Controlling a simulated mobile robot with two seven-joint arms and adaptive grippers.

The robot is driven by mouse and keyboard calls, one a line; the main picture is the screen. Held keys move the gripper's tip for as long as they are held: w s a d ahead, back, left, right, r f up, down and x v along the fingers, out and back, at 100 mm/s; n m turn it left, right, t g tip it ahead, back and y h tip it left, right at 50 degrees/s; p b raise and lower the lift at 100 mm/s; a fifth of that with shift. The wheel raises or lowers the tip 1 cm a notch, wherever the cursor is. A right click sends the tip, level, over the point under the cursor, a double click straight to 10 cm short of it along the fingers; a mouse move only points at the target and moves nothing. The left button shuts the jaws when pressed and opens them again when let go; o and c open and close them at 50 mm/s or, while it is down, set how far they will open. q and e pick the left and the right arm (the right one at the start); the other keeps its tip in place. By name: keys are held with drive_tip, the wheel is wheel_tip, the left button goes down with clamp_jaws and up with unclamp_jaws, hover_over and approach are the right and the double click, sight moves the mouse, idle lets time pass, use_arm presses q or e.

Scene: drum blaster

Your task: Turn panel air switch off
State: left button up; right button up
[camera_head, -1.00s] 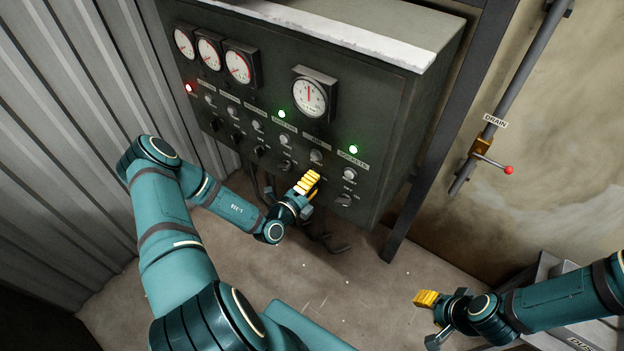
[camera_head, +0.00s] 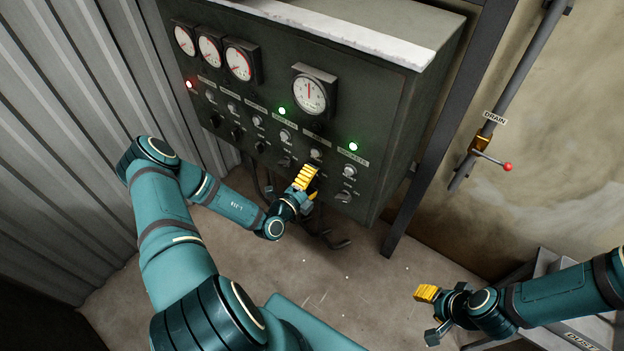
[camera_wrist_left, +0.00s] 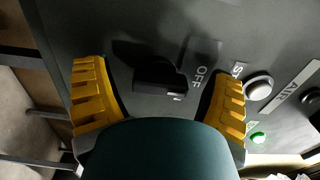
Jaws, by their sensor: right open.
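The control panel (camera_head: 385,130) is a dark box with a row of rotary switches along its lower front. In the left wrist view the black air switch (camera_wrist_left: 158,76) has an OFF mark beside it, and the AIR label (camera_wrist_left: 297,88) is at the right. My left gripper (camera_head: 306,178) is at the panel's lower front, its yellow fingers (camera_wrist_left: 160,100) open on either side of the switch. I cannot tell whether they touch it. In the head view my gripper hides this switch. My right gripper (camera_head: 430,312) is open and empty, away from the panel at lower right.
Other switches, such as the sockets switch (camera_head: 344,197), sit close beside my left gripper. Cables (camera_head: 325,235) hang below the panel. A drain pipe valve (camera_head: 483,145) is on the right wall. Open floor lies between my two grippers.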

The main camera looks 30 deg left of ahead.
use_arm(q)
drive_tip(key=s+a, duration=0.1)
drive_tip(key=s, duration=1.1)
idle(0.5)
